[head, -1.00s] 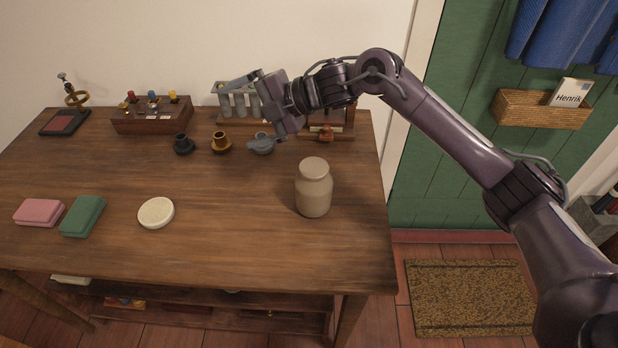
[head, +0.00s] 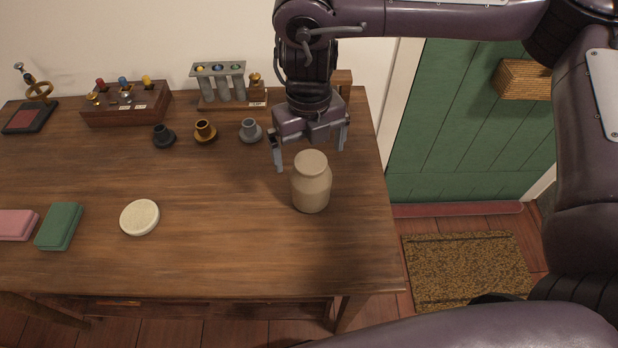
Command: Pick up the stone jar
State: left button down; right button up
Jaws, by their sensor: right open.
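The stone jar (head: 311,184) is beige with a rounded shoulder and a wide top. It stands upright on the right part of the wooden table (head: 220,255). My right gripper (head: 310,155) is open and points down, just behind and above the jar in the picture. Its left finger shows to the left of the jar's top and its right finger to the upper right. Nothing is between the fingers that I can make out, and I cannot tell whether they touch the jar. My left gripper is not in view.
Small black (head: 163,136), brass (head: 205,131) and grey (head: 250,131) cups stand behind the jar to the left. A rack with grey tubes (head: 222,85) is at the back. A round cream disc (head: 140,217) and a green block (head: 60,226) lie left. The table between disc and jar is clear.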

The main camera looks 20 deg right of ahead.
aim_at(311, 160)
notch_tip(311, 160, down, 6)
jog(key=shift+s+d+f, duration=0.1)
jog(key=c, duration=1.3)
jog(key=shift+c, duration=0.3)
jog(key=shift+r, duration=0.25)
